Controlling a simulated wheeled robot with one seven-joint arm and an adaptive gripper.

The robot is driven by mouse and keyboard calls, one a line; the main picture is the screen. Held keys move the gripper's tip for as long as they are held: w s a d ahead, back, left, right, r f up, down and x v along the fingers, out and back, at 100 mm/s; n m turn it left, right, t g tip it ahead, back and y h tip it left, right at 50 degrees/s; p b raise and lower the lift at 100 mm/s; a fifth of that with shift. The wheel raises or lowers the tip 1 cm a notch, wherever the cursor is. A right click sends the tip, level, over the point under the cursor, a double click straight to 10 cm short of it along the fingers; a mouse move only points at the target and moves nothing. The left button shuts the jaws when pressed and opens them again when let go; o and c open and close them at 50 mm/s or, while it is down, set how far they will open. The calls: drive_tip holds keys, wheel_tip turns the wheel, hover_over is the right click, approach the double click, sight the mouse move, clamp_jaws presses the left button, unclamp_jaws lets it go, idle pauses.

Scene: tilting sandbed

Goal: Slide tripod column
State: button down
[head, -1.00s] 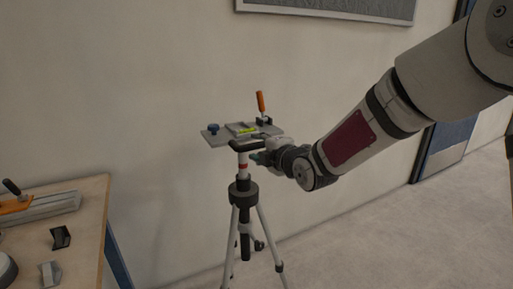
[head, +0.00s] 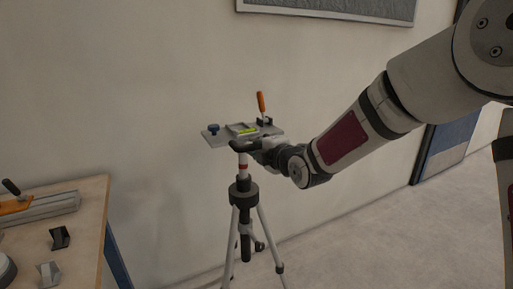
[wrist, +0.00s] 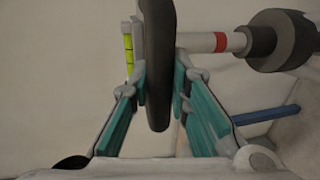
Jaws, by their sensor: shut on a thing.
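The tripod stands upright by the wall. Its white column (head: 243,160) has a red band and rises out of a black collar (head: 243,194). A black rounded head piece (head: 236,149) sits at the column's top, under a grey plate (head: 217,139). In the wrist view the column (wrist: 195,42) runs sideways to the collar (wrist: 275,42). My gripper (head: 256,146) reaches in from the right. In the wrist view its teal-padded fingers (wrist: 158,85) are shut on the head piece (wrist: 157,118), one on each side. The gripper partly hides the head piece in the head view.
A wooden bench (head: 88,222) with tools and small blocks stands at the left. The floor (head: 360,245) to the right is clear.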

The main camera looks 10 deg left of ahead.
wheel_tip(320, 180, down, 11)
drive_tip(key=b, duration=1.1)
drive_tip(key=shift+b, duration=0.3)
drive_tip(key=shift+d, duration=0.15)
drive_tip(key=c, duration=1.6)
unclamp_jaws()
drive_tip(key=shift+r, duration=0.1)
drive_tip(key=shift+o, duration=0.6)
drive_tip(key=shift+r, duration=0.1)
drive_tip(key=v, duration=1.2)
